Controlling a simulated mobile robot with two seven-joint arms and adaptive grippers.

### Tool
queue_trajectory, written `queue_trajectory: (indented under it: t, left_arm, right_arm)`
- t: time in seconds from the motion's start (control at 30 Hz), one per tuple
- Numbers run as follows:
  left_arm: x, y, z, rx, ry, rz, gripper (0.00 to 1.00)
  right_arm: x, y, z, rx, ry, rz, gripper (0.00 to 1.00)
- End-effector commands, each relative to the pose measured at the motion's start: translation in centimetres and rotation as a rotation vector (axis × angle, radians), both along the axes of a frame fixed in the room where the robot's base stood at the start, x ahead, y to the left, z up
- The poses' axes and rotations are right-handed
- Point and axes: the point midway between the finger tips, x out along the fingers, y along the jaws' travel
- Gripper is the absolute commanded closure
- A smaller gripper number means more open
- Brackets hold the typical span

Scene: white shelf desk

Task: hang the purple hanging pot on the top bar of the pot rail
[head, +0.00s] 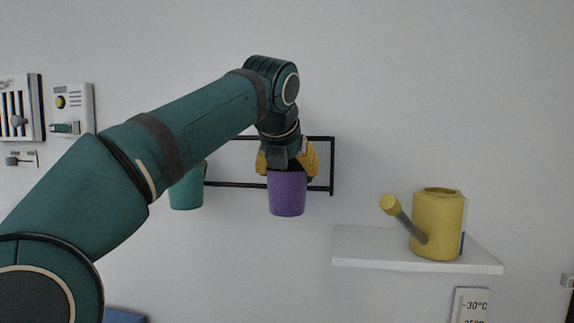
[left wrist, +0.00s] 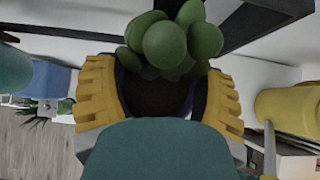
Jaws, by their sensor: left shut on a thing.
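The purple hanging pot (head: 287,195) is upright in the head view, its rim just under my left gripper (head: 287,160). My left gripper is shut on it, with one yellow finger on each side. In the left wrist view, the pot's dark soil (left wrist: 155,96) and green plant (left wrist: 168,42) show between the fingers. The black pot rail (head: 332,165) is on the wall behind. Its top bar (head: 321,138) is partly hidden by my arm and gripper. The pot overlaps the lower bar (head: 235,184) in the picture. I cannot tell whether the pot touches the rail. My right gripper is not in view.
A teal pot (head: 186,191) is at the lower bar, left of the purple pot. A white shelf (head: 350,248) with a yellow watering can (head: 438,225) stands out at the lower right. Wall fittings (head: 73,110) are at the far left. The wall above the rail's right end is clear.

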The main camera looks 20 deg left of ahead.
Motion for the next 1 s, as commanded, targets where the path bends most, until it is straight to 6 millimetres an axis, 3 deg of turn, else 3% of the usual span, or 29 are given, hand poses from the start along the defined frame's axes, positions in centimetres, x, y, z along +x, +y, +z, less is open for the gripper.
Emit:
queue_trajectory:
  t: [0.37, 0.4, 0.47, 0.77, 1.0]
  left_arm:
    - [0.0, 0.0, -0.3, 0.0, 0.002, 0.001, 0.71]
    - [0.0, 0.0, -0.3, 0.001, 0.003, 0.0, 0.18]
    - [0.0, 0.0, -0.3, 0.001, 0.003, 0.0, 0.0]
    - [-0.2, -0.1, -0.1, 0.0, 0.002, 0.001, 0.0]
    - [-2.4, -0.7, 2.4, -0.002, -0.004, -0.001, 0.0]
  right_arm:
    - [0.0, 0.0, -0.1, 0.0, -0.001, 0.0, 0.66]
    - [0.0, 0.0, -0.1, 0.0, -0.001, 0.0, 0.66]
    - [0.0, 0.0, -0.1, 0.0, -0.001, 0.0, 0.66]
    - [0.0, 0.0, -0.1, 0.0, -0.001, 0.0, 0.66]
    - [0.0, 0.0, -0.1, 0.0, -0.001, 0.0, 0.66]
